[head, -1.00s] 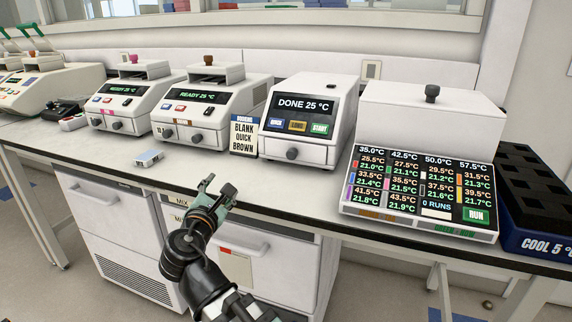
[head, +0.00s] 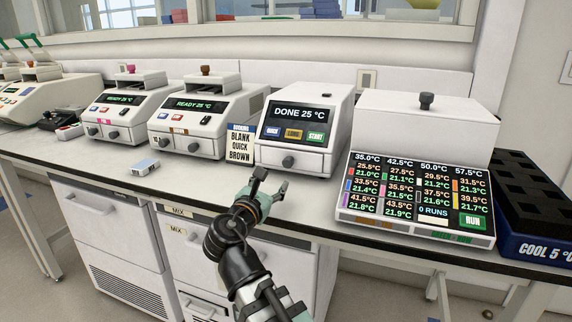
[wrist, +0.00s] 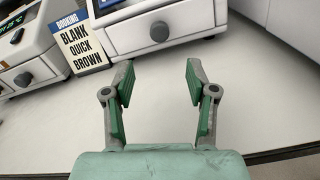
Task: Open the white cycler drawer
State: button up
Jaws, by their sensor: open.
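The white cycler (head: 304,127) with the "DONE 25 °C" screen stands on the bench at the middle right in the head view. Its drawer (head: 310,162) is at the bottom front, with a round dark knob (head: 288,161), and looks shut. The knob also shows at the top of the wrist view (wrist: 159,31). My gripper (head: 272,182) is open and empty above the bench, in front of and below the drawer. In the wrist view its two green-padded fingers (wrist: 158,85) are spread apart, with the knob beyond them and roughly between them.
A booking card (head: 240,145) stands just left of the cycler. Two other white cyclers (head: 205,120) (head: 122,110) are further left. A multi-block unit (head: 415,195) and a blue cool block (head: 540,215) stand to the right. A small box (head: 145,167) lies on the bench.

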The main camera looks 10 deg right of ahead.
aim_at(287, 164)
jog(key=shift+w+d+r+p, duration=0.15)
jog(key=shift+w+r+p, duration=0.3)
jog(key=shift+p, duration=2.1)
jog(key=p, duration=0.3)
jog(key=shift+w+d, duration=0.15)
jog(key=shift+w, duration=0.1)
jog(key=p, duration=0.6)
jog(key=shift+w+d, duration=0.25)
jog(key=shift+d, duration=0.1)
jog(key=shift+w+d+p, duration=0.15)
jog(key=shift+w+p, duration=0.15)
jog(key=shift+p, duration=0.3)
jog(key=x, duration=0.2)
jog(key=p+x, duration=0.1)
jog(key=x, duration=0.5)
jog(key=shift+f+p, duration=0.35)
grip_shut()
